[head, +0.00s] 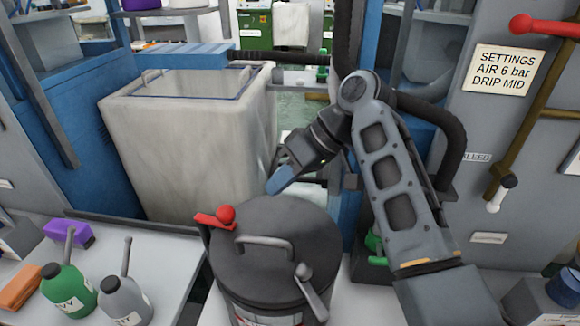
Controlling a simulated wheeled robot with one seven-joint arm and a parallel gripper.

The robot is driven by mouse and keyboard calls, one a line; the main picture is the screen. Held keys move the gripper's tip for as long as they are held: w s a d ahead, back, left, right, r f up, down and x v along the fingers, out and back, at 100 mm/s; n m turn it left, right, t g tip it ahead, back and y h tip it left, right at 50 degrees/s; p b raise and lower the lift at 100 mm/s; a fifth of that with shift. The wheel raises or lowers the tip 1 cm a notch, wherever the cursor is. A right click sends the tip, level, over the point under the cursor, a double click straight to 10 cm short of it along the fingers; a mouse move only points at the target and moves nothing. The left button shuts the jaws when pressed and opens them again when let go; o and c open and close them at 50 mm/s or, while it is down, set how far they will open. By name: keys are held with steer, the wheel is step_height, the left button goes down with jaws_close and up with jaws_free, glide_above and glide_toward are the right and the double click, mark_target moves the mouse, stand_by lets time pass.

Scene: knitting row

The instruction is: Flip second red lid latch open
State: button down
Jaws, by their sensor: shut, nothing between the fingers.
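A dark grey round pot (268,250) with a flat lid stands at the bottom centre. The lid has a grey bar handle (264,243). My gripper (279,181) has a blue tip and is shut and empty. It shows just beyond the lid's back edge, right of the red latch, apparently without touching it. The pot's far side is partly hidden.
A big off-white bin (185,150) stands behind the pot. Green (70,290) and grey (122,298) oil bottles stand on the left bench. A grey panel on the right has a red-handled lever (540,26) and a settings sign (504,71).

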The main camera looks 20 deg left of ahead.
steer(key=x, duration=0.3)
steer(key=shift+a+f, duration=0.15)
steer(key=s+a, duration=0.1)
steer(key=s+p, duration=0.1)
steer(key=shift+s+a, duration=0.35)
steer(key=shift+s, duration=0.05)
steer(key=shift+s+a, duration=0.2)
steer(key=shift+s, duration=0.2)
steer(key=shift+s+p, duration=0.1)
steer(key=shift+p, duration=0.35)
